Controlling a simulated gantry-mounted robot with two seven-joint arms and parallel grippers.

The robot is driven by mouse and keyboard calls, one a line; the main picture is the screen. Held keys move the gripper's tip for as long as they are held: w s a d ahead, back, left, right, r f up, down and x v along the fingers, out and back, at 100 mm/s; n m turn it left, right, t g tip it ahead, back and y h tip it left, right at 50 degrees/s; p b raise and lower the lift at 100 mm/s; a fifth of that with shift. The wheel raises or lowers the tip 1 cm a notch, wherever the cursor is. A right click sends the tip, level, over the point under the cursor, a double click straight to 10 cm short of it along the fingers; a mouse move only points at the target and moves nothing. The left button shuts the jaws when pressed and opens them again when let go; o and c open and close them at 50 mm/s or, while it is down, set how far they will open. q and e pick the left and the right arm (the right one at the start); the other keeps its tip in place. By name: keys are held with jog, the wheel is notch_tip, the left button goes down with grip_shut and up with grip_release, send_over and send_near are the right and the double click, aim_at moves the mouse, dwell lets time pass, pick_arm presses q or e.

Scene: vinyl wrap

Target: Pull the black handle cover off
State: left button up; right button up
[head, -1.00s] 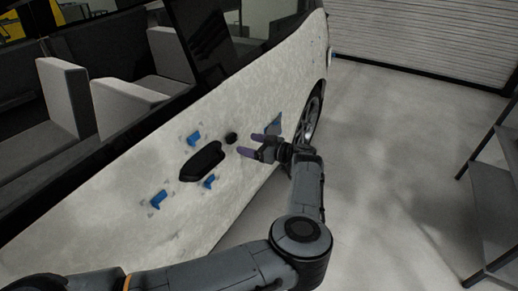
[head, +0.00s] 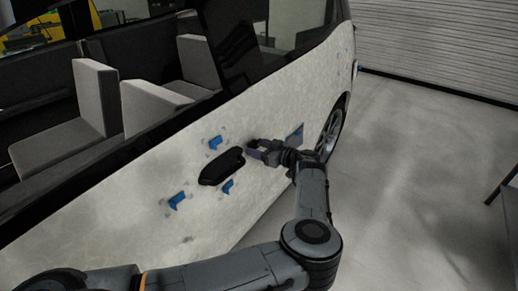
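The black door handle (head: 221,166) sits on the white-wrapped car door in the head view. A small black round cover (head: 251,143) is at its right end, mostly hidden by my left gripper (head: 257,149). My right gripper is not in view.
Blue clips (head: 214,142) stick to the door around the handle, with another (head: 177,200) lower left and one (head: 227,187) just below. A blue-edged squeegee-like piece (head: 296,134) is right of the gripper.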

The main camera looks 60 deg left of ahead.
pick_arm(q)
jog(key=c, duration=0.9)
jog(key=shift+d+r, duration=0.1)
jog(key=shift+d, duration=0.05)
jog(key=shift+w+d, duration=0.1)
jog(key=shift+d, duration=0.1)
jog(key=shift+w+d+p, duration=0.1)
jog(key=shift+d+p, duration=0.05)
jog(key=shift+p, duration=0.2)
jog(key=shift+d, duration=0.2)
jog(key=shift+p+v, duration=0.4)
jog(key=shift+v, duration=0.6)
send_near(256, 147)
jog(key=shift+a+p, duration=0.4)
jog(key=shift+p, duration=0.05)
